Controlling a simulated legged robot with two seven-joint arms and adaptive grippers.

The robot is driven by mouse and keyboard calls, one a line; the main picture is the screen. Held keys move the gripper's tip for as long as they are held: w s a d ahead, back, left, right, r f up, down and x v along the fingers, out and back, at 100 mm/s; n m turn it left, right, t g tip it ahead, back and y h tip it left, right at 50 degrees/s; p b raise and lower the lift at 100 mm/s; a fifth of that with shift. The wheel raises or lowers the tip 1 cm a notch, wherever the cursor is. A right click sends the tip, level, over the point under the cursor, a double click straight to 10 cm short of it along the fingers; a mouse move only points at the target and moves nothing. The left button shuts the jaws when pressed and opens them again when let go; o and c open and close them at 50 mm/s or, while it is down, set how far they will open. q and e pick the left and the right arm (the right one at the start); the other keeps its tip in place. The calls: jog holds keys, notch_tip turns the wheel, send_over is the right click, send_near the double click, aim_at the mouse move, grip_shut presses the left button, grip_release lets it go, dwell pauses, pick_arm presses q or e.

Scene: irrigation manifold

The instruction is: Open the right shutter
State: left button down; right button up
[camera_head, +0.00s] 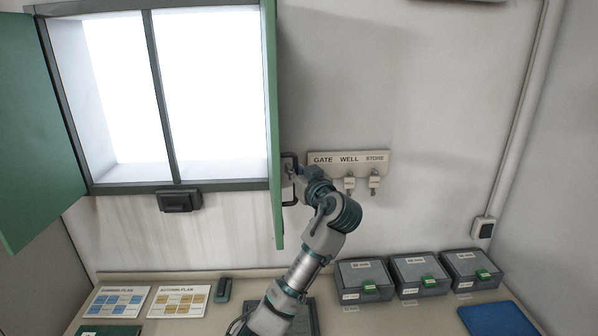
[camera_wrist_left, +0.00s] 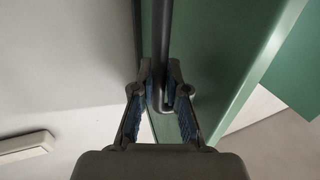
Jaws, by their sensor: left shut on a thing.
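The right shutter (camera_head: 272,120) is a green panel at the right side of the bright window. It stands swung out from the frame and shows nearly edge-on. Its dark bar handle (camera_head: 291,190) is on the face toward the right. My left gripper (camera_head: 290,172) is at this handle, partly hidden by its own wrist. In the left wrist view the fingers (camera_wrist_left: 160,95) are closed around the dark handle bar (camera_wrist_left: 163,50), beside the green shutter face (camera_wrist_left: 215,45). My right gripper is not in view.
The left shutter (camera_head: 35,130) stands open at far left. A dark latch (camera_head: 179,201) is under the window. A key board (camera_head: 348,160) hangs right of my gripper. Several lidded boxes (camera_head: 365,278), plan cards (camera_head: 180,301) and a blue mat (camera_head: 498,319) lie on the counter below.

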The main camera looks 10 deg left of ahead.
pick_arm(q)
jog(key=c, duration=1.2)
grip_release()
jog(key=shift+a+r, duration=0.25)
jog(key=shift+w+f, duration=0.1)
jog(key=shift+f, duration=0.1)
jog(key=v, duration=1.1)
jog(key=shift+s+d, duration=0.25)
jog(key=shift+s, duration=0.05)
